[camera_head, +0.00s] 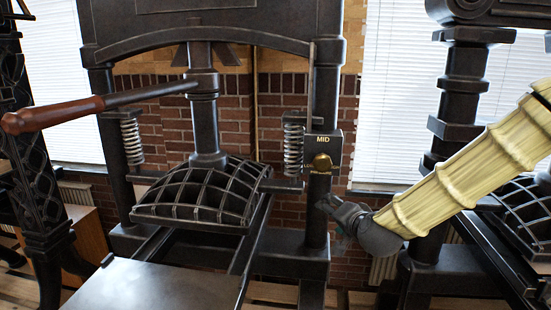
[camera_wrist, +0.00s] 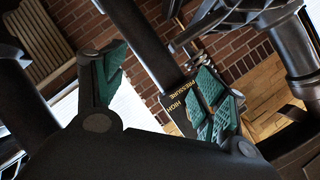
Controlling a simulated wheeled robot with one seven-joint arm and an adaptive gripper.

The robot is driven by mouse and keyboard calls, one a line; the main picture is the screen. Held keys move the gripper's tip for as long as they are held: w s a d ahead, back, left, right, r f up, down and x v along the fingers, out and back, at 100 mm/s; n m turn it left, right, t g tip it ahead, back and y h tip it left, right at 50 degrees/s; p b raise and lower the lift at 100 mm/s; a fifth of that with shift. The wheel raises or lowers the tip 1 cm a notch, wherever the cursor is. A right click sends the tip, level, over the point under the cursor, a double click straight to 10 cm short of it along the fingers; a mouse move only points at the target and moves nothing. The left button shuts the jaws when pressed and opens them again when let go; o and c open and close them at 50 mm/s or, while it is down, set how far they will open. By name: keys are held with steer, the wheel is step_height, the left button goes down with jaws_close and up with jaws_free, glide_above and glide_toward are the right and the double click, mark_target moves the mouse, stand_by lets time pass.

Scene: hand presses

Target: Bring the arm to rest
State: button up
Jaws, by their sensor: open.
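My arm (camera_head: 455,185), in a pale yellow cover, reaches in from the right in the head view. The right finger overlaps a dark plate lettered HIGH PRESSURE (camera_wrist: 178,95). Whether the gripper touches the post or box cannot be told.
The middle press has a ribbed dark platen (camera_head: 200,192), a lever with a wooden handle (camera_head: 50,115), two coil springs and a flat bed (camera_head: 155,285) in front. Another press (camera_head: 455,95) stands close at the right, beside my arm. A brick wall and bright windows are behind.

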steer(key=s+f+n+g, duration=0.15)
steer(key=s+f, duration=0.35)
steer(key=f, duration=0.6)
steer(key=s+f+n+g, duration=0.1)
steer(key=s+f+g, duration=0.2)
steer(key=s+f, duration=0.5)
steer(key=s+f+n+g, duration=0.2)
steer(key=s+f, duration=0.1)
steer(key=f, duration=1)
steer(key=s+d+f+n+g, duration=0.1)
steer(key=s+f+g, duration=0.1)
steer(key=s+f, duration=0.4)
steer(key=s+d+f+n+g+h, duration=0.1)
steer(key=s+f, duration=0.4)
steer(key=s, duration=0.8)
steer(key=s+d+f+n+g+h, duration=0.1)
steer(key=s+f+g, duration=0.3)
steer(key=s, duration=0.6)
step_height(320, 180, down, 3)
steer(key=shift+d+r+n, duration=0.15)
steer(key=shift+r+n, duration=0.05)
steer(key=shift+n, duration=0.45)
